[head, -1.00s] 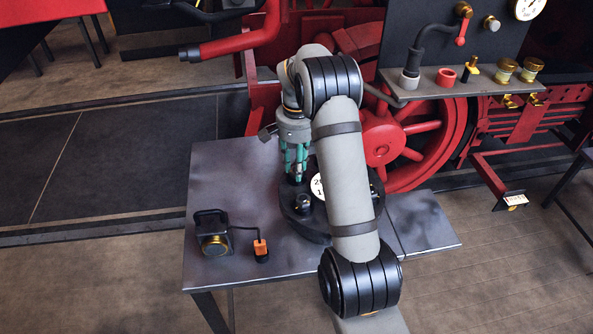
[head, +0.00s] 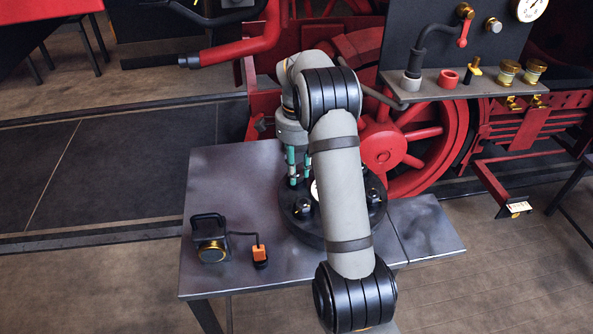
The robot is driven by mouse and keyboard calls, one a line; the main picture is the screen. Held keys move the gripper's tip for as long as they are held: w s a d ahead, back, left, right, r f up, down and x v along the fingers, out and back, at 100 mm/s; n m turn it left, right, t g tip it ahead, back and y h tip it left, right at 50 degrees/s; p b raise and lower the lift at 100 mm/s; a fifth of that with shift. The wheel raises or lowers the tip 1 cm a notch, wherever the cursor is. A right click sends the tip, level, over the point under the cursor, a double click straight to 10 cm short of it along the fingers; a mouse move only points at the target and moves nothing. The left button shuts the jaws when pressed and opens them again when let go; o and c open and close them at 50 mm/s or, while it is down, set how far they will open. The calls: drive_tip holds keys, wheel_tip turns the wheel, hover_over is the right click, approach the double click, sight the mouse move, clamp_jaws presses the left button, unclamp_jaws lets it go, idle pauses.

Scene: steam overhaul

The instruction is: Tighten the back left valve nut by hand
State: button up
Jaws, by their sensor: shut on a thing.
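A round black valve cover (head: 322,238) lies on the dark metal table, partly hidden under my arm. My gripper (head: 299,182), with teal fingers, points down at the back left part of the cover. Its fingers are closed around the back left valve nut, which is mostly hidden between and behind them. A front left nut (head: 302,207) stands on the cover just in front of the fingers, apart from them. Another nut shows at the right (head: 373,194). A white label at the cover's middle is mostly hidden by my arm.
A black lamp-like box with a brass ring (head: 212,248) and a small orange-topped black device (head: 260,254) joined by a cable stand at the table's front left. The table (head: 228,180) is clear behind them. A red wheel (head: 420,150) and a shelf of fittings (head: 450,85) are behind.

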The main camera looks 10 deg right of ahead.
drive_tip(key=shift+c, duration=0.2)
drive_tip(key=o, duration=1.1)
drive_tip(key=shift+o, duration=0.4)
drive_tip(key=shift+r, duration=0.1)
wheel_tip(320, 180, up, 12)
wheel_tip(320, 180, down, 12)
drive_tip(key=shift+f, duration=0.15)
idle(0.3)
